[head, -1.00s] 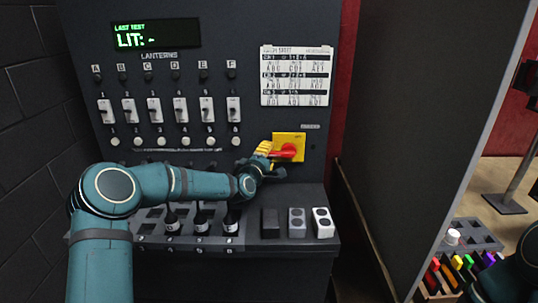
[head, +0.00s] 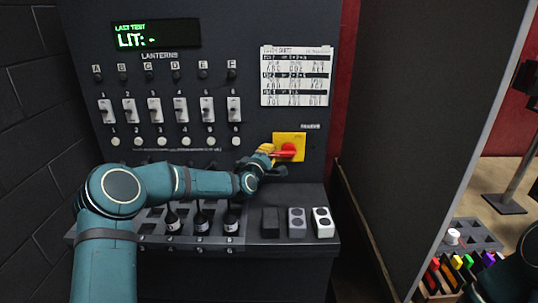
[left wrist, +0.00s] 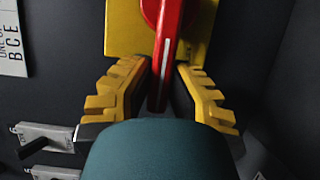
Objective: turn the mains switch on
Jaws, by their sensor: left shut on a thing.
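The mains switch is a yellow plate (head: 299,138) with a red rotary handle (head: 289,149), on the right part of the dark panel. In the head view the handle points left, toward my left gripper (head: 268,151). In the left wrist view the red handle (left wrist: 167,50), with a white line along it, lies between the two yellow fingers of my left gripper (left wrist: 161,75). The gripper is shut on the handle. The fingers partly cover the handle's end in the head view. My right gripper is out of view.
The panel has a row of lever switches (head: 180,110), a lit display (head: 156,34) and a printed chart (head: 295,76). Blocks (head: 297,222) and dark bottles (head: 201,222) stand on the ledge below. A dark partition (head: 420,120) rises to the right.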

